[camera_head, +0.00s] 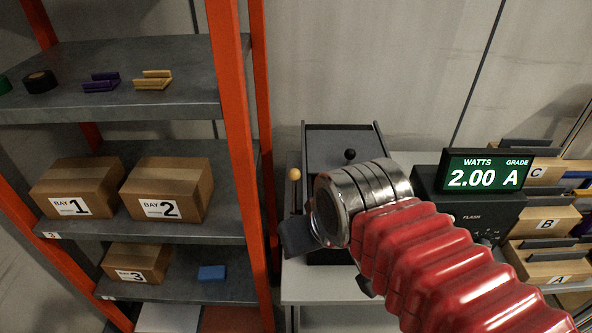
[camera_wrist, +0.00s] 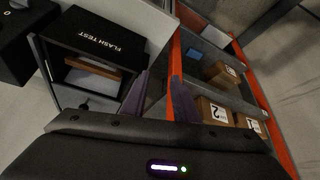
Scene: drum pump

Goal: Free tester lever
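The flash tester (camera_head: 342,147) is a dark box behind my arm; its FLASH TEST face (camera_wrist: 95,42) and open slot with a brown piece inside show in the wrist view. A lever with a yellow ball knob (camera_head: 294,174) stands at its left side, its lower part hidden. A black knob (camera_head: 350,155) sits on the right; a dark knob also shows in the wrist view (camera_wrist: 84,106). My gripper (camera_wrist: 158,100) has its two fingers apart, with nothing visible between them. In the head view one finger shows below the yellow knob, apart from it.
A shelf rack (camera_head: 240,130) with orange posts stands close left, holding boxes marked BAY 1 (camera_head: 75,187), BAY 2 (camera_head: 165,189) and 3. At right, a display (camera_head: 486,172) reads 2.00 watts, grade A, beside trays marked A, B and C (camera_head: 545,222).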

